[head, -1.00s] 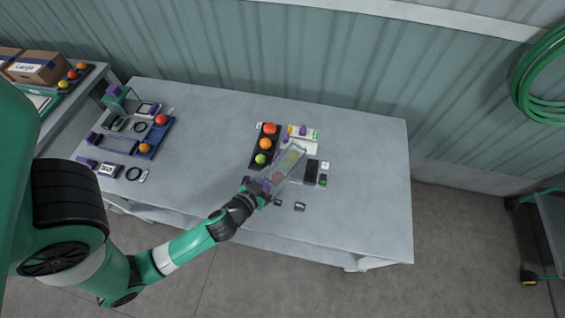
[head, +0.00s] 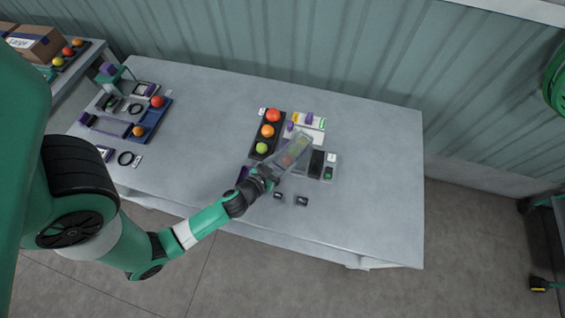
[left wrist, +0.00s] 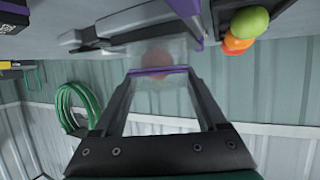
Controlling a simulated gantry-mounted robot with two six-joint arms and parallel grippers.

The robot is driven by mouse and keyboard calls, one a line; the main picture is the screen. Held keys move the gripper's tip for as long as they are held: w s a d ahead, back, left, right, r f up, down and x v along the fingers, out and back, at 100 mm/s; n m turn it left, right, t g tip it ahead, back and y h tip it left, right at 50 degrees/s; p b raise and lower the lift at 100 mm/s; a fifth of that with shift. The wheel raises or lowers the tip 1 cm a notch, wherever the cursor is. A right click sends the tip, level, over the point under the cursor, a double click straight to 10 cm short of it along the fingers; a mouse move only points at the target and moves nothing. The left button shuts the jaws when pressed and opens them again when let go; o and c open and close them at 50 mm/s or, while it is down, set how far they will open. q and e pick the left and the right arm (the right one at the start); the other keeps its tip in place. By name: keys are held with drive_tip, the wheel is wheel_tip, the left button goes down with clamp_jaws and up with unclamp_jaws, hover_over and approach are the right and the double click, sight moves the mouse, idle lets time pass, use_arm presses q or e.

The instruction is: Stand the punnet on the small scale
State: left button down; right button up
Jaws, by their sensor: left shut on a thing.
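The clear punnet (head: 297,150) is in my left gripper (head: 270,174), tilted, above the middle of the table. A reddish shape shows in or through it. My left gripper is shut on its near end. In the left wrist view the clear punnet (left wrist: 174,50) lies at the purple-edged fingertips (left wrist: 162,73). A small device with a dark plate (head: 317,162) and a green button, seemingly the small scale, is just right of the punnet; the punnet overlaps its left side in the picture. I cannot tell the gap between them. My right gripper is not in view.
A black tray (head: 257,151) with red, orange and green tomatoes lies left of the punnet. A white card with purple parts (head: 309,119) is behind. Two small dark blocks (head: 302,201) lie near the front edge. The table's right end (head: 385,165) is clear.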

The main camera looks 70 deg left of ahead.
use_arm(q)
drive_tip(key=shift+w+a+r, duration=0.1)
unclamp_jaws()
drive_tip(key=shift+r, duration=0.1)
drive_tip(key=shift+s+d, duration=0.3)
drive_tip(key=b+v, duration=0.3)
drive_tip(key=v, duration=0.6)
drive_tip(key=shift+s+d, duration=0.15)
drive_tip(key=shift+v, duration=0.95)
